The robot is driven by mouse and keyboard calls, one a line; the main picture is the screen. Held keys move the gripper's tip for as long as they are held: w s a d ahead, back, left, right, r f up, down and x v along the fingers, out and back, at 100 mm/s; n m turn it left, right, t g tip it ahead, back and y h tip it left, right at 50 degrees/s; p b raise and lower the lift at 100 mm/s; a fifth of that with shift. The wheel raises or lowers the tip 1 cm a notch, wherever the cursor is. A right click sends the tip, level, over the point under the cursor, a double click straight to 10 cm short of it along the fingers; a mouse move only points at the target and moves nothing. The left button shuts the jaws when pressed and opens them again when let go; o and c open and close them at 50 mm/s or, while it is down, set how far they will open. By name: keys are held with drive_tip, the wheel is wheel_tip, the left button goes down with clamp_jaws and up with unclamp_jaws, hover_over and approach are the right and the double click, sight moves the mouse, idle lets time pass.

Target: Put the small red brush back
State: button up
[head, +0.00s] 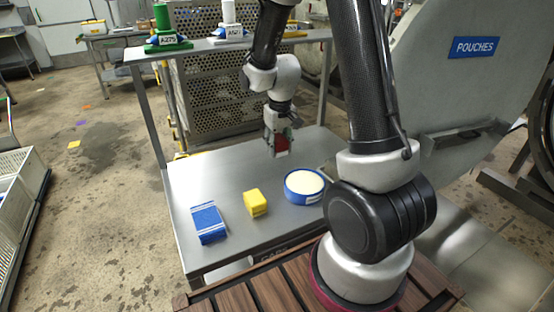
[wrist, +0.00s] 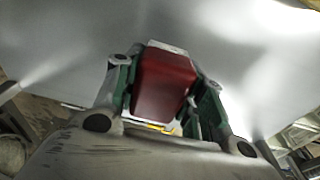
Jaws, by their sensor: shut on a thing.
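My gripper (head: 281,146) is shut on a small red block-like thing, the red brush (head: 281,143), above the back part of the steel table (head: 180,183). In the wrist view the red brush (wrist: 164,82) sits between the green-padded fingers of my gripper (wrist: 165,90), with a pale strip along its far edge. Bristles cannot be made out. The gripper points down, and the gap between the brush and the tabletop is hard to judge.
On the table stand a blue block with white stripes (head: 208,223), a yellow block (head: 255,203) and a blue round tub (head: 305,187) with pale contents. A raised shelf (head: 215,45) behind holds a green labelled item (head: 168,42) and others. The table's back left is clear.

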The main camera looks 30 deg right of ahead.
sight(278, 165)
drive_tip(key=shift+f, duration=2.5)
drive_tip(key=shift+f, duration=0.15)
drive_tip(key=o, duration=1)
drive_tip(key=shift+o, duration=0.2)
